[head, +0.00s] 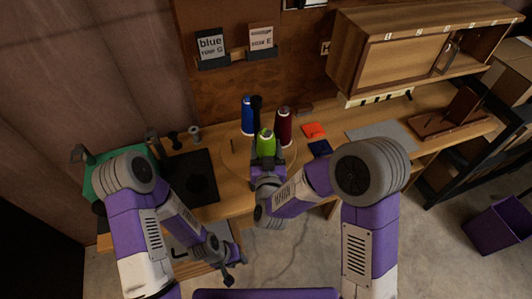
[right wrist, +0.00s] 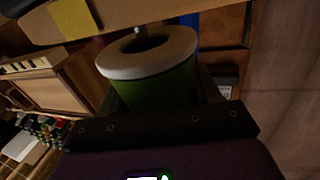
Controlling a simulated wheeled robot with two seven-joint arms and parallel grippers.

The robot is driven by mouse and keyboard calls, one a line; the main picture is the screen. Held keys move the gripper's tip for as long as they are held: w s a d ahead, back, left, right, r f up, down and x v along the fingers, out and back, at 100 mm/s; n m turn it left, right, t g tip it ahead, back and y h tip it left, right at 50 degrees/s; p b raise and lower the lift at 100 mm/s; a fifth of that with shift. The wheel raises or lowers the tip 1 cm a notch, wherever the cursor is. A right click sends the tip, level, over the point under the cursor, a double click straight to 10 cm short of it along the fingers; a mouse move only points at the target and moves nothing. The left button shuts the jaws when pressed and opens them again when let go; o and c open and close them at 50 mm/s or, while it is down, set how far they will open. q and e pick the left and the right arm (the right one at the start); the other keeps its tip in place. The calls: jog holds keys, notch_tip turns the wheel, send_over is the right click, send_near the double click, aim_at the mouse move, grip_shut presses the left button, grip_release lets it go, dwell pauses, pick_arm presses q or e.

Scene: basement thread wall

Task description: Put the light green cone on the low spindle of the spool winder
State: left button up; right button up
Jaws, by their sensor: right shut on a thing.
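The light green cone (head: 266,143) is held upright in my right gripper (head: 266,160), over the round wooden disc (head: 230,165). In the right wrist view the cone (right wrist: 165,88) shows its green side and a pale ring-shaped end with a dark hole. The dark jaws (right wrist: 160,125) are shut on it. My left gripper (head: 235,273) is empty, low at the front of the bench, with its fingers apart. A green machine with dark upright parts (head: 103,178) stands at the bench's left end, partly behind my left arm. I cannot make out its spindles clearly or tell if it is the winder.
A blue cone (head: 247,115), a black one (head: 257,104) and a maroon one (head: 284,122) stand close behind the green cone. A black mat (head: 200,178) lies left of the disc. Two small spools (head: 195,134) stand behind it. A wooden cabinet (head: 400,65) overhangs the right.

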pick_arm(q)
jog(key=shift+f, duration=0.25)
pick_arm(e)
jog(key=shift+f, duration=0.75)
pick_arm(q)
jog(key=shift+f, duration=0.15)
pick_arm(e)
jog(key=shift+f, duration=0.1)
jog(key=o, duration=0.7)
jog(key=shift+f+b, duration=0.1)
jog(key=shift+b, duration=0.25)
jog(key=o, duration=0.4)
jog(key=shift+o, duration=0.2)
